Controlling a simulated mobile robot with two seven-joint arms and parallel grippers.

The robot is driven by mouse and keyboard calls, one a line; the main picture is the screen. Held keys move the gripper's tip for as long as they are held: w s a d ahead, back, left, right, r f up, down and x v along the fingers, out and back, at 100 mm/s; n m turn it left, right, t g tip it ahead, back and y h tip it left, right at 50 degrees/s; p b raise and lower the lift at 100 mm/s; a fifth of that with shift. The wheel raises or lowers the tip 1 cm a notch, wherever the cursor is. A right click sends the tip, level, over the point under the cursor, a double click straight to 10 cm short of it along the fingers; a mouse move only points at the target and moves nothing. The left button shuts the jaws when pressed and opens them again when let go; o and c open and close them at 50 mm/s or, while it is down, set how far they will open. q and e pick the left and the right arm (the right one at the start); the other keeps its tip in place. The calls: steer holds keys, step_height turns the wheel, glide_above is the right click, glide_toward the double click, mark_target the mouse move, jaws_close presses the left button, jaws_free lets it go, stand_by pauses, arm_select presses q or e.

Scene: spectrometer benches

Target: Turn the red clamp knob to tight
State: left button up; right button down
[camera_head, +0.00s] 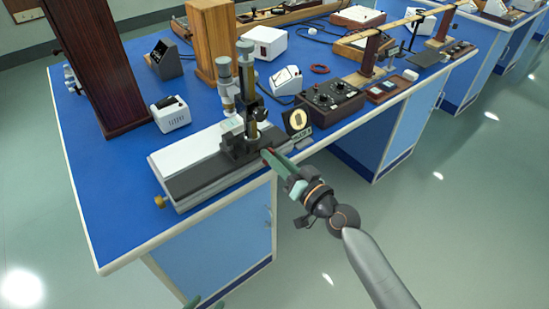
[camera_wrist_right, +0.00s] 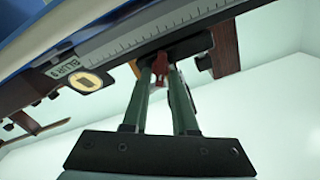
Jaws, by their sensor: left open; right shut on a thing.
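The red clamp knob (camera_wrist_right: 160,68) shows in the right wrist view between the green fingers of my right gripper (camera_wrist_right: 163,72), under the dark carriage. My right gripper (camera_head: 267,154) is shut on it at the front side of the bench instrument (camera_head: 205,178). In the head view only a small bit of red shows at the fingertips; the fingers hide the rest. The knob's turn angle cannot be read. My left gripper (camera_head: 204,302) is open and empty at the bottom edge of the head view, below the bench top, with only its fingertips showing.
A card with a yellow disc (camera_head: 298,123) stands close to the right fingers. A dark control box (camera_head: 330,102) is farther right on the blue bench (camera_head: 110,215). A white box (camera_head: 170,114) and a wooden post (camera_head: 211,45) stand behind. The front left bench top is clear.

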arm_select(q)
steer(key=shift+w+r, duration=0.15)
arm_select(e)
steer(key=shift+w+d+f+m, duration=0.1)
steer(key=shift+f+m, duration=0.05)
steer(key=shift+m, duration=1.85)
steer(key=shift+d+f+m, duration=0.1)
steer(key=shift+f+m, duration=0.05)
steer(key=shift+m, duration=1.85)
steer(key=shift+w+d+f+m, duration=0.1)
steer(key=shift+f+m, duration=0.05)
steer(key=shift+m, duration=1.85)
steer(key=c, duration=0.7)
jaws_free()
steer(key=shift+a, duration=0.1)
